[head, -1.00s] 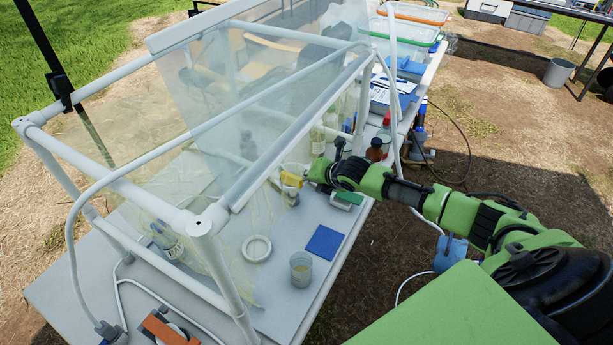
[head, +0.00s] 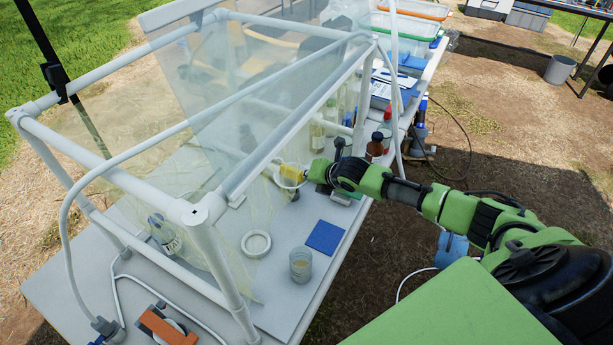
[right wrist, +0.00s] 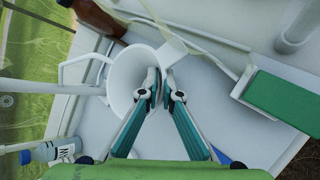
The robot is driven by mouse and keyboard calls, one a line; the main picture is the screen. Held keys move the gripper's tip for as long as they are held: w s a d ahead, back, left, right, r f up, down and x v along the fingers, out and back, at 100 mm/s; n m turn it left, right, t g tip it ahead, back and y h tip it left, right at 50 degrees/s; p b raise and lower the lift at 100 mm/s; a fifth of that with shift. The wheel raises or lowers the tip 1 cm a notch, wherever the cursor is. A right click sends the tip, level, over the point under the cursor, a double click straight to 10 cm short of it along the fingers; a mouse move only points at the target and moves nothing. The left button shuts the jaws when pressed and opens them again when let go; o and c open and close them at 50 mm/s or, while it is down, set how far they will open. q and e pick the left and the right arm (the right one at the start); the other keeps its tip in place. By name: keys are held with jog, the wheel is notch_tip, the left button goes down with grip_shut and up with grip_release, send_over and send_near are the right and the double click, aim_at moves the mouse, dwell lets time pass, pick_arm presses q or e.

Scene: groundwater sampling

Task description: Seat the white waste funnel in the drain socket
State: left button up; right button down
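The white waste funnel (right wrist: 128,80) shows in the right wrist view as a wide cup, its mouth towards the camera. My right gripper (right wrist: 162,84) has its fingertips close together on either side of the funnel's near right wall, apparently pinching it. In the head view the funnel's white rim (head: 291,184) shows at the tip of my right gripper (head: 298,174), above the table and partly behind the clear sheet. A white ring (head: 256,243) lies on the table nearer the camera and may be the drain socket; I cannot confirm it. My left gripper is not in view.
A white pipe frame (head: 205,228) with clear sheeting stands over the table (head: 80,275). A beaker (head: 300,265) and a blue pad (head: 325,236) are near the table's right edge. A brown bottle (head: 375,147) stands behind the arm. A green-topped block (right wrist: 278,101) is right of the funnel.

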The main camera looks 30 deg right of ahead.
jog(key=shift+f, duration=0.15)
jog(key=c, duration=2.2)
grip_release()
jog(key=v, duration=1.2)
